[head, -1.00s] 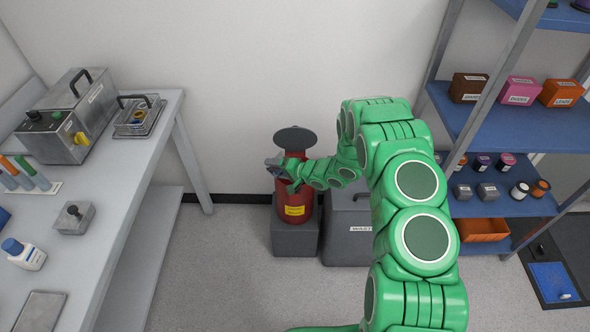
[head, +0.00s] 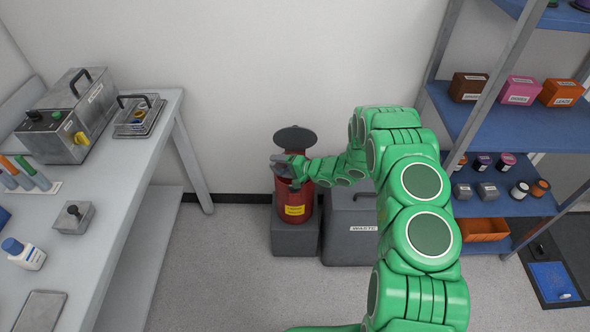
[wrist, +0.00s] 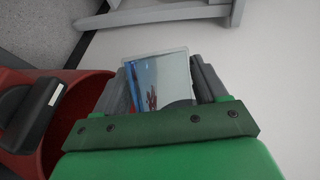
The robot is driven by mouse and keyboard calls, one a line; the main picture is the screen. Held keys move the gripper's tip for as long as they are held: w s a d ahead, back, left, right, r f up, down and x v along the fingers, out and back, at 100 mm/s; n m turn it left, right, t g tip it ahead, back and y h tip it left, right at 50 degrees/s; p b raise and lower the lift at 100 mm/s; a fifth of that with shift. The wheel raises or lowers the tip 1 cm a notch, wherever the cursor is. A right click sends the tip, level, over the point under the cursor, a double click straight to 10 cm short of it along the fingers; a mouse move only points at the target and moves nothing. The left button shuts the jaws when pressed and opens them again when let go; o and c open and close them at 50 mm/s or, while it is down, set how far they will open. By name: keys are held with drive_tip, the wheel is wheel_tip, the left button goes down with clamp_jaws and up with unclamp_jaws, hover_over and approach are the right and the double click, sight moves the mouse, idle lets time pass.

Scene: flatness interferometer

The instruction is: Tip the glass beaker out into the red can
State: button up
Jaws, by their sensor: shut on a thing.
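The red can (head: 294,208) stands on a grey block by the wall, with a yellow label and its dark round lid (head: 295,138) raised. In the wrist view its red rim (wrist: 92,84) and dark inside are at the left. My gripper (head: 282,168) is over the can's mouth. In the wrist view my gripper (wrist: 162,86) is shut on the clear glass beaker (wrist: 158,78), which shows blue and reddish patches through its walls. The beaker cannot be clearly made out in the head view, and its tilt is hard to tell.
A grey waste bin (head: 350,235) stands right of the can, partly behind my arm. A grey bench (head: 105,190) with instruments is at the left. A blue shelf unit (head: 520,128) with boxes and jars is at the right. The floor in front is clear.

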drive_tip(key=shift+r+m+y, duration=0.3)
drive_tip(key=shift+r+m, duration=0.05)
drive_tip(key=shift+m, duration=0.15)
idle(0.7)
drive_tip(key=shift+w+d+f+m+g+y, duration=0.2)
drive_tip(key=shift+f+m+g+y, duration=0.15)
drive_tip(key=shift+m, duration=0.25)
drive_tip(key=shift+w+d+r+m+y, duration=0.2)
drive_tip(key=shift+r+m+y, duration=0.25)
drive_tip(key=shift+m, duration=0.25)
drive_tip(key=shift+s+a+f+n+h, duration=0.35)
drive_tip(key=shift+n+h, duration=0.15)
drive_tip(key=shift+n, duration=0.3)
drive_tip(key=shift+s+a+r+n+h, duration=0.1)
drive_tip(key=shift+r+n+h, duration=0.25)
drive_tip(key=shift+n, duration=0.15)
drive_tip(key=shift+f, duration=0.25)
drive_tip(key=shift+n, duration=0.3)
